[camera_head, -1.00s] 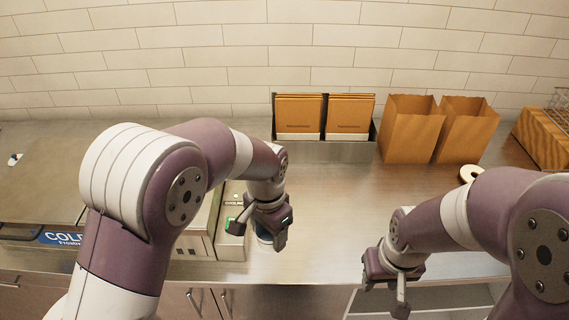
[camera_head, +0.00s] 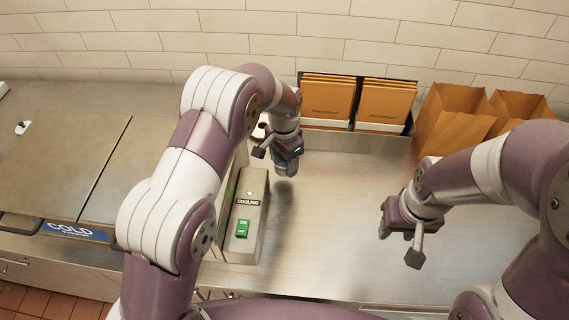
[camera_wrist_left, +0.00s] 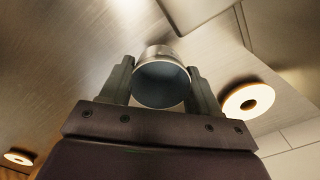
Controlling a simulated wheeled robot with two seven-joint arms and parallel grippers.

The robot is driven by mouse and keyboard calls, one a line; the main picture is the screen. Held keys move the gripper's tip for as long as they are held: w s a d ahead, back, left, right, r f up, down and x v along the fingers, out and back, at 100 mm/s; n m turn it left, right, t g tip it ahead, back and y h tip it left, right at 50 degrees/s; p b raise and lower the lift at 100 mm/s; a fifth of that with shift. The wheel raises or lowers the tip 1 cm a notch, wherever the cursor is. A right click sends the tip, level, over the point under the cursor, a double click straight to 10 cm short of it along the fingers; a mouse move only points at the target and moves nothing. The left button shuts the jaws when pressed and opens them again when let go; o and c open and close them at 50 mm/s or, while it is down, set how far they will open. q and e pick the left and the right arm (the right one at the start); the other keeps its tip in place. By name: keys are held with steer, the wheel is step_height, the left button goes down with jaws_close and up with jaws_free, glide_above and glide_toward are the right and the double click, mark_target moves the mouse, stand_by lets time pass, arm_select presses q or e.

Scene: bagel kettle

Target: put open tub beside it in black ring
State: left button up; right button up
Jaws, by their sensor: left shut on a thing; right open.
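The open tub (camera_wrist_left: 162,88), a small round metal-rimmed vessel with a dark blue-grey inside, is between the two fingers of my left gripper in the left wrist view. My left gripper (camera_head: 283,158) is shut on it, above the counter near the file holder at the back. In the head view the tub is mostly hidden by the gripper. My right gripper (camera_head: 401,243) is open and empty over the right part of the counter. I cannot make out a black ring for certain in either view.
A pale ring-shaped piece (camera_wrist_left: 248,99) lies right of the tub in the wrist view; another (camera_wrist_left: 18,158) is at lower left. A holder with brown folders (camera_head: 357,102) and paper bags (camera_head: 455,120) stand at the back. A cooling switch box (camera_head: 246,215) is left. The middle counter is clear.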

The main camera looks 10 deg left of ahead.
mark_target(284, 169)
arm_select(q)
steer(key=shift+w+a+f, duration=0.1)
steer(key=shift+w+f, duration=0.1)
steer(key=shift+w, duration=0.1)
steer(key=f, duration=0.1)
steer(key=f+p, duration=0.1)
steer(key=f, duration=0.1)
steer(key=shift+s+f, duration=0.2)
steer(key=shift+s, duration=0.05)
steer(key=shift+w+f, duration=0.15)
steer(key=shift+f, duration=0.25)
steer(key=o, duration=1)
